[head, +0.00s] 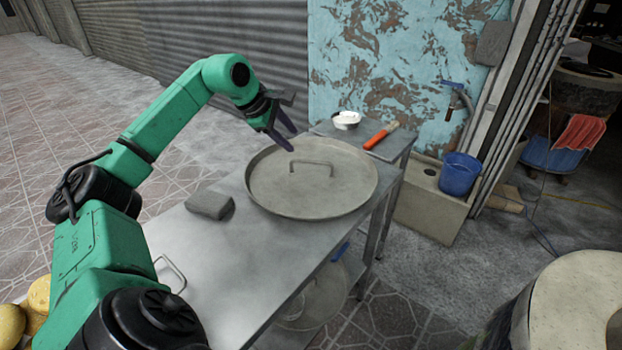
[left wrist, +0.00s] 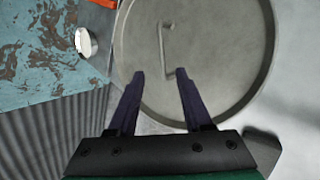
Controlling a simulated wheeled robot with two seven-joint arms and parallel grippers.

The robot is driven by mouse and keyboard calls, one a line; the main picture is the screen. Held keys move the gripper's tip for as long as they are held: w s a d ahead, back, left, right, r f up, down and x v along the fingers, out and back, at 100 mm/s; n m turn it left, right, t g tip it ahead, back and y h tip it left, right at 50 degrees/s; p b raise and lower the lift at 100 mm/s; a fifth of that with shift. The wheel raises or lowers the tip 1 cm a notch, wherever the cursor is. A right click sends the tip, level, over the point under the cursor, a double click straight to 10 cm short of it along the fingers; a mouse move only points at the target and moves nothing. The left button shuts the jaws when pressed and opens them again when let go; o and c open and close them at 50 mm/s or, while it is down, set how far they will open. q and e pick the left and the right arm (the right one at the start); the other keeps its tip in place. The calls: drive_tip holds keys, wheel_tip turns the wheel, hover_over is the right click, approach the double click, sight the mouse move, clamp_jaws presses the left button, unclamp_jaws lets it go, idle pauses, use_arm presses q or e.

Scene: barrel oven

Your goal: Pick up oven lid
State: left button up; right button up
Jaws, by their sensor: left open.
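The oven lid (head: 270,186) is a large round grey metal disc with a raised rim. It lies flat on a metal table. A bar handle (head: 311,163) stands up from its middle. My left gripper (head: 285,140) is open and empty above the far-left part of the lid, apart from the handle. In the left wrist view the lid (left wrist: 220,60) fills the upper right, and its handle (left wrist: 162,50) lies beyond the open fingertips of the left gripper (left wrist: 160,73). My right gripper is in neither view.
The metal table (head: 215,265) also bears a grey block (head: 209,205). A small side table behind holds a white bowl (head: 346,120) and a red-handled tool (head: 381,134). A blue bucket (head: 459,174) stands at right. A round pale oven opening (head: 570,290) is at lower right.

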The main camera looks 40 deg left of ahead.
sight(312, 161)
use_arm(q)
drive_tip(key=p+x, duration=0.4)
drive_tip(key=x, duration=1)
drive_tip(key=shift+a+f, duration=0.1)
drive_tip(key=shift+f, duration=0.3)
drive_tip(key=shift+r, duration=0.1)
drive_tip(key=c, duration=0.7)
clamp_jaws()
drive_tip(key=shift+r, duration=0.1)
